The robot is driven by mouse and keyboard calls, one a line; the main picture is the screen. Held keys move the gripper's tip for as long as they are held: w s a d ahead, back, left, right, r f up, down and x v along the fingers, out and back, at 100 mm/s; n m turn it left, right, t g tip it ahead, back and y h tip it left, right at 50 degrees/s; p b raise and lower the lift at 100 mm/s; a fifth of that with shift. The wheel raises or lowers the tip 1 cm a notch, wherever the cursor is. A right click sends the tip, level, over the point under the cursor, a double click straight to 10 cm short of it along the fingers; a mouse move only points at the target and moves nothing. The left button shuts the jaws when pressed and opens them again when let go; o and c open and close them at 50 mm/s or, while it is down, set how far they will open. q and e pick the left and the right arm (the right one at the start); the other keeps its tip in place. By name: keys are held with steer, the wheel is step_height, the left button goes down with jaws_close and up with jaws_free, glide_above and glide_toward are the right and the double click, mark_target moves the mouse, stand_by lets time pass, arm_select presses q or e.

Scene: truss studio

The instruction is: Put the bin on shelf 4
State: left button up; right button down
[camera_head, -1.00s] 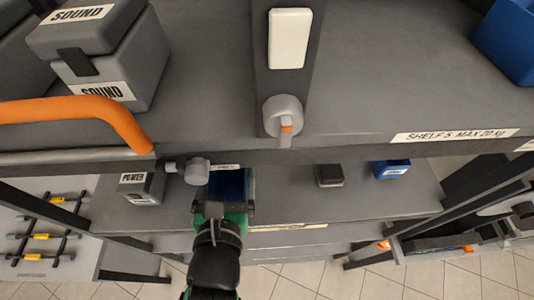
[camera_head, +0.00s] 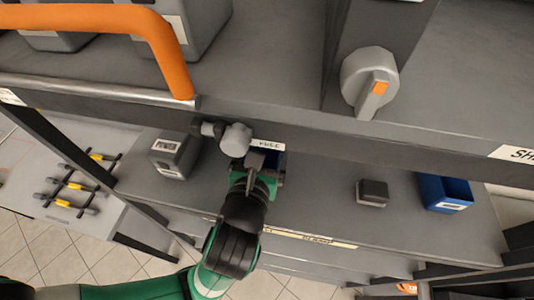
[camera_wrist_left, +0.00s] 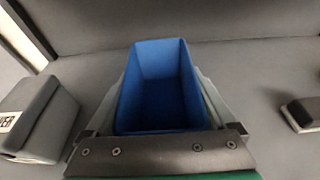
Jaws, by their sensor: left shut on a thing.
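The blue bin (camera_head: 273,158) is mostly hidden behind my left gripper (camera_head: 262,170) in the head view. In the left wrist view the blue bin (camera_wrist_left: 160,85) appears open and empty, with a finger along each side. My left gripper is shut on it. The bin is over the lower shelf (camera_head: 315,200), below the upper shelf edge. I cannot tell whether it touches the surface. The label on the lower shelf's front edge (camera_head: 310,238) is not readable here. My right gripper is not in view.
A grey POWER case (camera_head: 174,155) stands left of the bin. A small dark box (camera_head: 372,193) and another blue bin (camera_head: 444,192) stand to the right, with bare shelf between. The upper shelf (camera_head: 280,72), an orange rail (camera_head: 165,35) and a grey knob (camera_head: 235,139) are close above.

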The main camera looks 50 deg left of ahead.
mark_target(265, 152)
arm_select(q)
steer(key=f, duration=0.1)
steer(key=w+a+f, duration=0.1)
steer(key=shift+w+a+f, duration=0.15)
steer(key=shift+a+f, duration=0.15)
steer(key=shift+w+a+f+b, duration=0.1)
steer(key=shift+a+f+b, duration=0.1)
steer(key=shift+f, duration=0.75)
steer(key=shift+w+a+f+b, duration=0.1)
steer(key=shift+f+b, duration=0.1)
steer(key=shift+f, duration=0.75)
steer(key=shift+f, duration=0.1)
steer(key=o, duration=1.1)
steer(key=shift+o, duration=0.2)
steer(key=shift+r, duration=0.2)
steer(key=v, duration=1.2)
steer(key=shift+p, duration=0.3)
